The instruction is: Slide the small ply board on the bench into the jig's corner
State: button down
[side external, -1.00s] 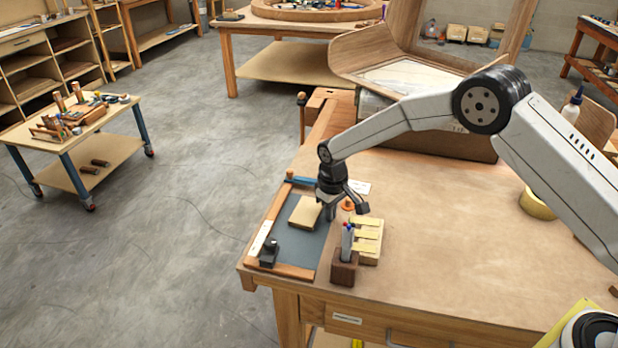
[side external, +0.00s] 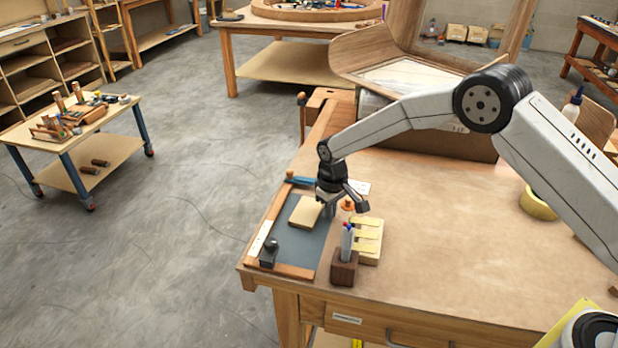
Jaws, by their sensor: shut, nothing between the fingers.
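The small ply board (side external: 305,212) is a pale, square piece lying flat on the dark mat of the jig (side external: 294,243). The jig has wooden strips along its left and front edges, with a white label on the left one and a black knob (side external: 269,251) near the front left corner. The board lies towards the back of the mat, apart from the front strip. My gripper (side external: 330,211) is shut and empty, low at the board's right side. I cannot tell whether its fingertips touch the board.
A wooden pen block (side external: 345,268) with markers and a pale slatted block (side external: 368,240) stand just right of the jig. A blue tool (side external: 301,181) lies behind it. Tape (side external: 538,203) sits far right. The middle of the bench (side external: 450,240) is clear.

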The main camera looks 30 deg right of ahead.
aim_at(314, 211)
jog(key=shift+w+a, duration=0.1)
jog(key=shift+w+a, duration=1.75)
jog(key=shift+w, duration=0.05)
jog(key=shift+s+d, duration=0.1)
jog(key=shift+s+d, duration=0.3)
jog(key=shift+r, duration=0.1)
jog(key=shift+r, duration=3.4)
